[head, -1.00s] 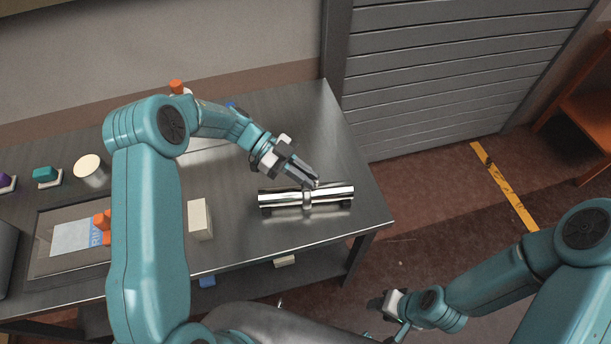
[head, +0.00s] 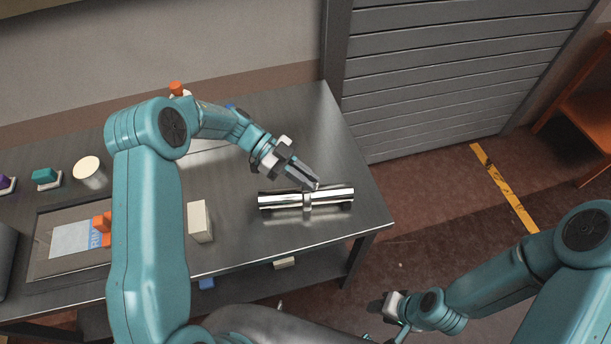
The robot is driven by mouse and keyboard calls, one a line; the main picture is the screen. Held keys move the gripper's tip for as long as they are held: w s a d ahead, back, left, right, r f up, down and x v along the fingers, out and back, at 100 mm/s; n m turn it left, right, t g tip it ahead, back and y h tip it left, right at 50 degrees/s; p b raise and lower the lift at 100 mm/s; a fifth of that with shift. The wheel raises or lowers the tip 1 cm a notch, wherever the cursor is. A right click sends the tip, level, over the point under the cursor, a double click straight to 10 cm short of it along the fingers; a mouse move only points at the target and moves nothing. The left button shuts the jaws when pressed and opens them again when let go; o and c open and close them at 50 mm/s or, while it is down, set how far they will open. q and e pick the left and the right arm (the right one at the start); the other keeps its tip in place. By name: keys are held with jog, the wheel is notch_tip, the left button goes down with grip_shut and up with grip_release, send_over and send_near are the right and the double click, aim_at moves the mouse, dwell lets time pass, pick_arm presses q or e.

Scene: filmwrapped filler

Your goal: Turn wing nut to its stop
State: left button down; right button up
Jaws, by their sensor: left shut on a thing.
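A shiny metal pipe (head: 335,197) with a clamp band (head: 307,201) around its middle lies on the steel table, near its right end. My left gripper (head: 314,185) reaches down from the upper left to the top of the clamp and is shut on the wing nut there. The fingers hide the wing nut almost wholly, so I cannot tell its angle. My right gripper (head: 378,306) hangs low in front of the table, away from the pipe. It is small and dark, and I cannot tell whether its jaws are open.
A pale block (head: 199,221) stands on the table (head: 270,235) left of the pipe. A white cup (head: 89,171), a teal-topped item (head: 46,175) and a tray (head: 62,275) are farther left. The table's right edge is close to the pipe. Bare table lies around the pipe.

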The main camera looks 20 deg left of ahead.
pick_arm(q)
jog(key=c, duration=1.2)
grip_release()
jog(key=shift+c, duration=0.2)
jog(key=shift+a, duration=0.25)
jog(key=b+v, duration=0.3)
jog(key=v, duration=1.2)
jog(key=shift+a+r, duration=0.25)
jog(key=shift+r, duration=0.15)
